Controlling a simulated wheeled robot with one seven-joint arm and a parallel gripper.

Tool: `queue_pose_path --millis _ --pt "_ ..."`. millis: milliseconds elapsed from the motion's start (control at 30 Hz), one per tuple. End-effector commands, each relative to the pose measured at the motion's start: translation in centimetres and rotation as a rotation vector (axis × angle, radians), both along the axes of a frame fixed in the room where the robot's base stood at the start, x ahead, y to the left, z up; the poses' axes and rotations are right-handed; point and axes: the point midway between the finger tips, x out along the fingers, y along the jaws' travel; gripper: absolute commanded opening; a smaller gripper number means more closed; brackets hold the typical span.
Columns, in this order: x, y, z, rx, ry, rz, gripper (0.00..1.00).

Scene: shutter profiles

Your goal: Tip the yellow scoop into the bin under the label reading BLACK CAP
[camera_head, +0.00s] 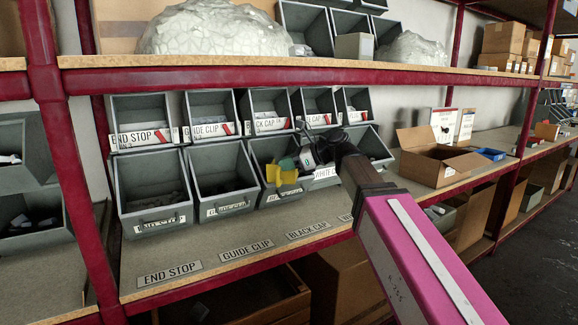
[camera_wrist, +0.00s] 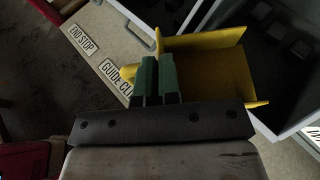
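My gripper (camera_wrist: 152,75) has green fingers that are closed together on the handle of the yellow scoop (camera_wrist: 222,68). The scoop's yellow inside shows in the wrist view with no parts visible in it. In the head view the scoop (camera_head: 288,178) is at the front of the third lower grey bin (camera_head: 262,150), partly covering it. My gripper (camera_head: 306,164) is at its right. The scoop looks tilted; whether it touches the bin is unclear. A BLACK CAP label (camera_head: 307,230) lies on the shelf edge below that bin, and a partly visible CAP label (camera_head: 271,124) is above it.
Lower bins with dark parts stand at left (camera_head: 152,218) and beside it (camera_head: 226,205). A WHITE label (camera_head: 324,173) is on the bin to the right. An open cardboard box (camera_head: 437,173) and blue tray (camera_head: 489,154) stand further right. An upper shelf beam (camera_head: 250,76) runs overhead.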

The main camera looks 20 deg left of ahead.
Motion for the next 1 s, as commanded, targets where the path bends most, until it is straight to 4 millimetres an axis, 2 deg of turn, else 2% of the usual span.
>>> queue_pose_path --millis 700,1000 --pt "3.1 3.1 -0.5 0.0 0.0 0.0 0.0" --pt "4.6 3.5 0.7 -0.012 0.134 0.001 0.0"
